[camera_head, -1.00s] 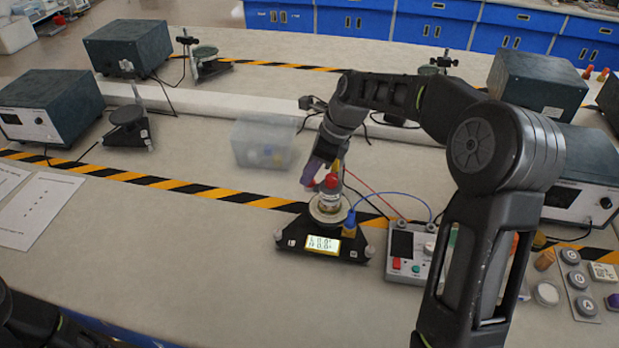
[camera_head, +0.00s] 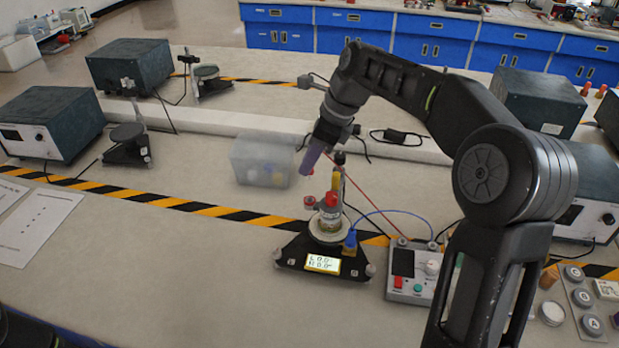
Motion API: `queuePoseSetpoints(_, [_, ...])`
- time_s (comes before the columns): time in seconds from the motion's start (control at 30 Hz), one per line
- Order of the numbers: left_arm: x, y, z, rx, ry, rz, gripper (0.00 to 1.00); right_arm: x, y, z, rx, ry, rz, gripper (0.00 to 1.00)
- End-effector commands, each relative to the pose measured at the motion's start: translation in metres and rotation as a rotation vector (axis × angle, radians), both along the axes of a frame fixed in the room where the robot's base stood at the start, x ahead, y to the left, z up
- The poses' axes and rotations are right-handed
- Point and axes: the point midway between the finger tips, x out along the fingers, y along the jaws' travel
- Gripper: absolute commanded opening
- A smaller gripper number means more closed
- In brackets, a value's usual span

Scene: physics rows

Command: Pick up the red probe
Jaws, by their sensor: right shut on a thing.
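My right gripper (camera_head: 322,168) points down over a round metal holder (camera_head: 328,222) on a black base with a lit display (camera_head: 322,264). It is shut on the red probe, whose body is mostly hidden by the fingers. The probe's thin red lead (camera_head: 372,198) runs from the fingertips down to the control box (camera_head: 414,272). A red cap (camera_head: 331,199) sits on the holder below the gripper, with a yellow part (camera_head: 336,180) just above it. A blue plug (camera_head: 350,240) with a blue lead is at the holder's right side.
A translucent bin (camera_head: 262,164) stands behind and left of the holder. Dark instrument boxes (camera_head: 50,122) stand at left and right. Round buttons (camera_head: 583,297) and a white dish (camera_head: 551,313) are at lower right. The front left of the table is mostly clear.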

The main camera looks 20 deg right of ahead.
Motion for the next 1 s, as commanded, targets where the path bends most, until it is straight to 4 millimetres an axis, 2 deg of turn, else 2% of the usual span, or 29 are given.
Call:
queuePoseSetpoints(0.1, [0.0,0.0,-0.001,0.0,0.0,0.0,0.38,0.0,0.0,0.012,-0.001,-0.001,0.0,0.0])
queuePoseSetpoints(0.2, [0.0,0.0,-0.001,0.0,0.0,0.0,0.38,0.0,0.0,0.015,0.0,0.001,0.0,0.0])
queuePoseSetpoints(0.8, [0.0,0.0,0.0,0.0,0.0,0.0,0.38,0.0,-0.001,0.014,-0.001,0.001,-0.001,0.0])
queuePoseSetpoints(1.0, [0.0,0.0,0.0,0.0,0.0,0.0,0.38,-0.004,-0.02,0.004,0.001,0.002,-0.039,0.0])
